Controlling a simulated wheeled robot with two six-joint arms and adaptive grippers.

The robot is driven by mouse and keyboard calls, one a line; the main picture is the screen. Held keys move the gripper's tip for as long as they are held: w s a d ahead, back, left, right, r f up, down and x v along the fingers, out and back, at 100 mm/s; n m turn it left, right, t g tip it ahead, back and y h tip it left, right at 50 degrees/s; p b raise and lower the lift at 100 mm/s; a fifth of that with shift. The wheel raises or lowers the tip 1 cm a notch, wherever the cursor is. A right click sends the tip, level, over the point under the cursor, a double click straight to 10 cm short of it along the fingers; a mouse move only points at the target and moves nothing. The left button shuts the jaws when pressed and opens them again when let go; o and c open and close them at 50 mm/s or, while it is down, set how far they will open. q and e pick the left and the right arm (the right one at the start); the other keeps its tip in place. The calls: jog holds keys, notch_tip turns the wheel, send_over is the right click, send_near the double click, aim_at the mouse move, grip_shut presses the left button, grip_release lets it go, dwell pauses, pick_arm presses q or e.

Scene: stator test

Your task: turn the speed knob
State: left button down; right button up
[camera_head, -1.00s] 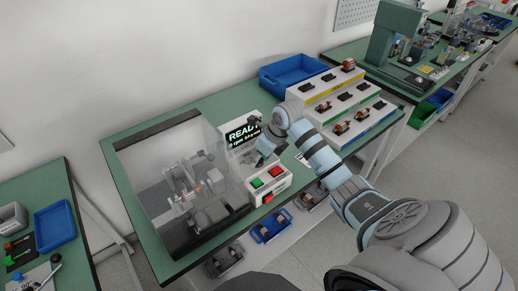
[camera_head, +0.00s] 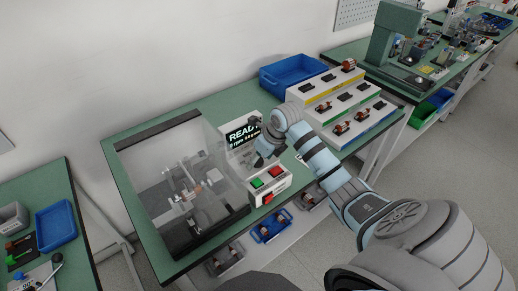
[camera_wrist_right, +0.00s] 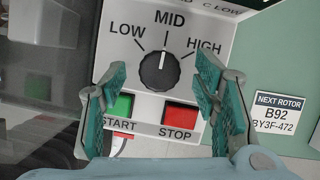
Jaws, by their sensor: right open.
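The speed knob (camera_wrist_right: 160,70) is a round black dial with a white pointer line, in the right wrist view on a light panel marked LOW, MID and HIGH. Its pointer is at MID. My right gripper (camera_wrist_right: 162,95) is open, with one teal-padded finger on each side of the knob; I see gaps between the pads and the knob. In the head view my right gripper (camera_head: 263,156) is in front of the display (camera_head: 243,134), which reads "READ..." with its end covered, and it hides the knob there. My left gripper is not in view.
Below the knob are a green START button (camera_wrist_right: 122,106) and a red STOP button (camera_wrist_right: 180,117). A clear-walled test enclosure (camera_head: 222,165) stands to the left. A stepped rack (camera_head: 320,92) with rotors and a blue bin (camera_head: 290,72) are behind on the right.

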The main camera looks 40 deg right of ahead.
jog(key=shift+r, duration=0.2)
jog(key=v, duration=1.1)
jog(key=shift+s+r, duration=0.25)
